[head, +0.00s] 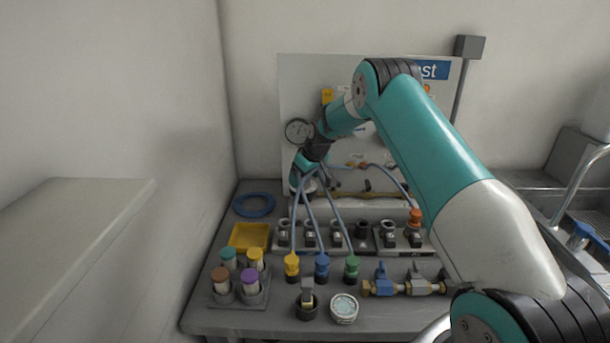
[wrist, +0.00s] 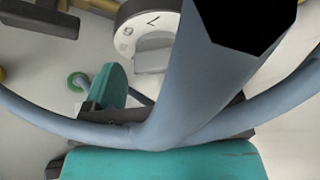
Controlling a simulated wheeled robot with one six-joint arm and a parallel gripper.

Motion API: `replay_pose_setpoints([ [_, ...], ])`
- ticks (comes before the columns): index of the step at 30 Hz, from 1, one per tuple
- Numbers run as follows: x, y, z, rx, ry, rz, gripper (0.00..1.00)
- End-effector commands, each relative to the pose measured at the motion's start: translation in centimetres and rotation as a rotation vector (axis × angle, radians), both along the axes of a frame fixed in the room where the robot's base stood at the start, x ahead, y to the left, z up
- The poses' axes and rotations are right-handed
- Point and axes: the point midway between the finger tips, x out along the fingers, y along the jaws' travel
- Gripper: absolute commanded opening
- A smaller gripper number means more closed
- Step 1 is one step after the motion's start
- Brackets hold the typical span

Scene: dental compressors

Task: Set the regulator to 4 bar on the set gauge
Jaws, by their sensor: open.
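A round gauge (head: 297,131) with a pale face and dark rim is on the upright panel in the head view, just left of my arm; its reading is too small to tell. In the wrist view a white numbered dial (wrist: 138,18) with a grey knob (wrist: 155,55) shows at the top, partly hidden by a blue-grey hose; I cannot tell if it is the regulator. My gripper (head: 303,174) is open below the gauge, close to the panel, among blue hoses. Its fingertips are mostly hidden, and no contact with the knob shows.
Blue hoses (head: 325,208) run from the panel to yellow, blue and green fittings on the bench. One hose (wrist: 185,85) crosses close before the wrist camera. A capped-bottle rack (head: 240,300), yellow tray (head: 251,236) and blue-handled valve (head: 381,284) stand on the bench. A wall is left.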

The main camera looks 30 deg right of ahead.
Motion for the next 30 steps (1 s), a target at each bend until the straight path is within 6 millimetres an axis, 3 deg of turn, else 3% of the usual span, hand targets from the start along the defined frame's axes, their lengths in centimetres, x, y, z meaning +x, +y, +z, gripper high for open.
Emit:
replay_pose_setpoints([
  [11,0.18,0.03,-0.51,0.000,0.000,0.000,0.79],
  [17,0.16,0.01,-0.50,0.000,0.000,-0.001,0.33],
  [23,0.20,-0.18,-0.83,0.000,-0.001,0.060,0.32],
  [30,0.30,-0.28,-0.77,0.000,-0.001,0.386,0.32],
])
